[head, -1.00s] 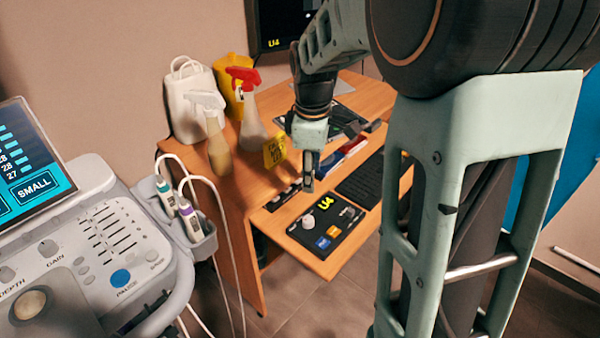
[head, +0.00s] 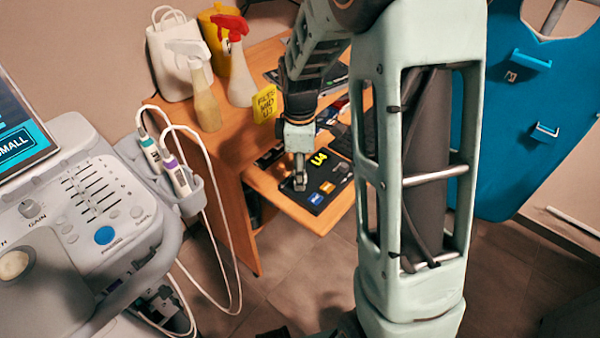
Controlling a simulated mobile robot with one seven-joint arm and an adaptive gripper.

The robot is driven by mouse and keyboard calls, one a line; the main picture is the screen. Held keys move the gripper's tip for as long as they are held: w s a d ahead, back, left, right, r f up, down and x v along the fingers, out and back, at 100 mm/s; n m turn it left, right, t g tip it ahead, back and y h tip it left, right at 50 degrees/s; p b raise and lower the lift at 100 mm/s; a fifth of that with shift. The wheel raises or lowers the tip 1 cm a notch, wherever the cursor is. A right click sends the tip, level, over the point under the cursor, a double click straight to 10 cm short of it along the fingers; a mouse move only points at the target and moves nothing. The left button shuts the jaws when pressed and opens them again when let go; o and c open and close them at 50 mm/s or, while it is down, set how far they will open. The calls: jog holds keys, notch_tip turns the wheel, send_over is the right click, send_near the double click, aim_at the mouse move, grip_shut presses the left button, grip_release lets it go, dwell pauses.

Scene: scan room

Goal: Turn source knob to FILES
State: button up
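A dark control panel (head: 309,208) marked U4 in yellow lies on the pulled-out shelf of the wooden desk. It has a blue button (head: 315,198) and an orange button (head: 327,188) near its front edge. My gripper (head: 299,184) points down over the panel's left side, where a pale knob showed earlier. The fingers now cover that knob, so its setting and any contact are hidden. The fingers look close together from this side, but I cannot tell whether they are open or shut. No FILES label is readable.
Spray bottles (head: 203,98), a white container (head: 168,55) and a yellow note block (head: 265,104) stand on the desk (head: 225,165) to the left and behind. An ultrasound console (head: 90,215) with probes and hanging cables is at the left. A blue panel (head: 510,130) is at the right.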

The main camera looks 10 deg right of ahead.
jog(key=shift+f, duration=0.1)
grip_shut()
dwell(0.3)
jog(key=shift+m, duration=0.3)
jog(key=m+p, duration=0.1)
jog(key=m, duration=0.3)
jog(key=shift+p, duration=0.4)
jog(key=m+p, duration=0.1)
jog(key=m, duration=0.5)
jog(key=shift+w, duration=0.1)
jog(key=m+p, duration=0.2)
jog(key=m, duration=0.3)
jog(key=shift+g, duration=0.3)
jog(key=shift+w+d+m+p, duration=0.1)
jog(key=shift+m+p, duration=0.5)
jog(key=shift+m, duration=1.5)
